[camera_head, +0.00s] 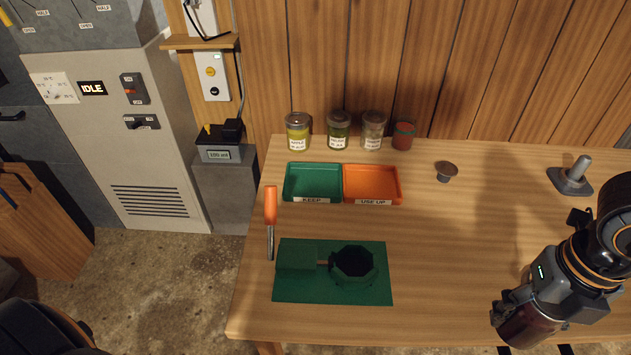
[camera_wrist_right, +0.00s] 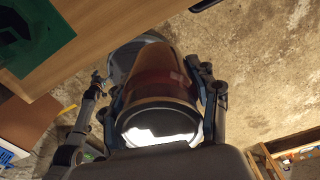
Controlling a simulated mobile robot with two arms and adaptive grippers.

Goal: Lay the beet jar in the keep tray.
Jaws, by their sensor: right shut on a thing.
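My right gripper (camera_head: 522,314) is at the front right of the table in the head view. It is shut on a dark red jar (camera_head: 527,331), the beet jar by its colour, though I cannot read a label. In the right wrist view the jar (camera_wrist_right: 155,75) lies between both fingers (camera_wrist_right: 158,98), its lid end towards the camera. The green keep tray (camera_head: 312,181), labelled KEEP, is empty at the back left of the table, well away from the jar. My left gripper is not in view.
An orange USE UP tray (camera_head: 372,183) adjoins the keep tray and is empty. Several jars (camera_head: 338,131) stand behind the trays. A green mat (camera_head: 290,291) with a dark octagonal piece, an orange-handled tool (camera_head: 270,206) and a small cup (camera_head: 446,171) are nearby. The table's middle is clear.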

